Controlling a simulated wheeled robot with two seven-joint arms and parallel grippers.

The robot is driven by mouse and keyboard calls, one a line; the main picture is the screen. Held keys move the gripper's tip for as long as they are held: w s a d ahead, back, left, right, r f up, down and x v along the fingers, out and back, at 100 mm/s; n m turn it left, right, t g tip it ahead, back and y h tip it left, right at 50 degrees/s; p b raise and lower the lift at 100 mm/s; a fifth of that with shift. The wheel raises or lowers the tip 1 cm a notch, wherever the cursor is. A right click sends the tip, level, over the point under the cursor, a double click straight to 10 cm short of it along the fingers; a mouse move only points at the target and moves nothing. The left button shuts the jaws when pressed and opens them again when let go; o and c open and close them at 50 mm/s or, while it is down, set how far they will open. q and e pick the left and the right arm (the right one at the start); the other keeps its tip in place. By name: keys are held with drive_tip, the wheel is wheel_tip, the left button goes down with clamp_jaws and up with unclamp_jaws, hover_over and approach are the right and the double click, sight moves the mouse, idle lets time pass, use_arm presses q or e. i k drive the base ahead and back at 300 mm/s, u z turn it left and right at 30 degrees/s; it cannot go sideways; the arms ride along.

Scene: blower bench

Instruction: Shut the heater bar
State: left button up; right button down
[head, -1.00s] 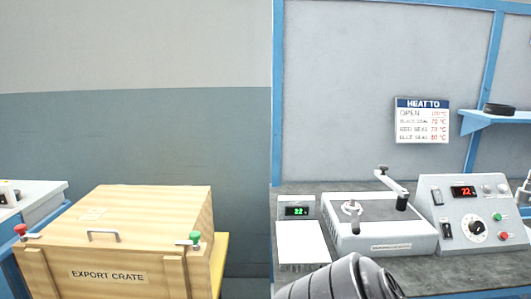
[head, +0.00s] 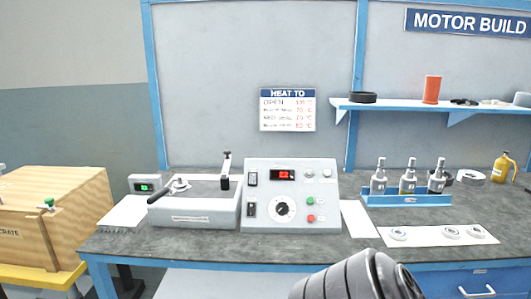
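The heater (head: 194,207) is a low light-grey box with a dark top on the left part of the bench. Its heater bar (head: 227,167) is swung away, standing out from the right side of the top toward the back, with a dark end piece near the box. A small metal ring-shaped part (head: 179,186) sits on the left of the heater top, clear of the bar. Neither gripper is in view; only a dark grey ribbed part of my arm shows at the bottom edge.
A control box (head: 290,196) with a lit red display stands right of the heater. A small green-display unit (head: 144,184) and a white pad (head: 124,213) are left of it.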

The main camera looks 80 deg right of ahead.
sight(225, 170)
drive_tip(key=z, duration=0.05)
drive_tip(key=k, duration=0.05)
drive_tip(key=z, duration=1.35)
